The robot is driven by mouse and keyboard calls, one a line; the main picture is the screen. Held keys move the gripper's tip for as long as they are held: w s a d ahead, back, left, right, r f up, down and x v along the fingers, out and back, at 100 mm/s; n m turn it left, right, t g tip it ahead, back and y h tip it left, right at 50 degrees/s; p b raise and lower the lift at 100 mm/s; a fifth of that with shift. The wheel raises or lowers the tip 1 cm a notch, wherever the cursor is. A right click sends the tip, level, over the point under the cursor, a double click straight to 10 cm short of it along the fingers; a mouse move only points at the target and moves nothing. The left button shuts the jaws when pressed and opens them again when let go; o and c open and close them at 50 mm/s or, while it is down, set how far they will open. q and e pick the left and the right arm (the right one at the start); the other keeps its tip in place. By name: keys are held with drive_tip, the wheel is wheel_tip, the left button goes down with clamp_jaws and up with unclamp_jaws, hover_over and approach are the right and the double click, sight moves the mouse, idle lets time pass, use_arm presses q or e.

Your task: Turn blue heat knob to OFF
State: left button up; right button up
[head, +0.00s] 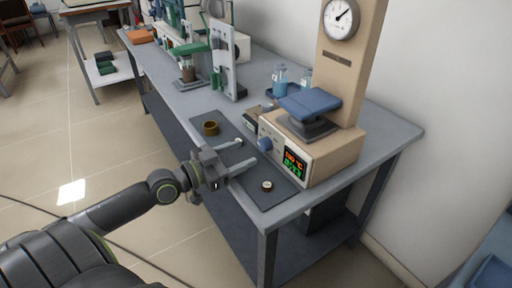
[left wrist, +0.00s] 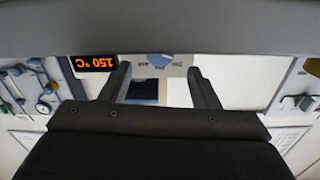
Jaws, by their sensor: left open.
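The blue heat knob (head: 265,144) sits on the front panel of a beige heating device (head: 335,150) at the right of the bench. In the left wrist view the blue knob (left wrist: 160,60) shows near the top, between the finger lines, with small dark labels around it. My left gripper (head: 240,154) is open and empty in front of the panel, its fingers pointing toward the knob and apart from it. The fingers also show in the left wrist view (left wrist: 160,82). An orange and green display (head: 294,162) is right of the knob; it reads 150 °C in the left wrist view (left wrist: 95,63).
A dark mat (head: 248,180) lies before the device, with a brown ring-shaped dish (head: 211,128) and a small round item (head: 267,186) on it. A blue pad (head: 309,104) is on top of the device. A gauge (head: 341,18) is on its column. Glassware stands behind.

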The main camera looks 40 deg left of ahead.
sight(261, 146)
use_arm(q)
drive_tip(key=x, duration=0.4)
drive_tip(key=shift+w, duration=0.15)
drive_tip(key=shift+w+d, duration=0.25)
drive_tip(key=shift+w, duration=0.2)
use_arm(e)
drive_tip(key=shift+w+d+f, duration=0.15)
drive_tip(key=shift+w+f, duration=0.05)
drive_tip(key=shift+f, duration=0.35)
use_arm(q)
drive_tip(key=shift+c, duration=0.5)
drive_tip(key=c, duration=0.9)
drive_tip(key=shift+n, duration=1.8)
drive_tip(key=o, duration=1)
use_arm(e)
drive_tip(key=shift+s+f, duration=0.15)
drive_tip(key=shift+f, duration=0.05)
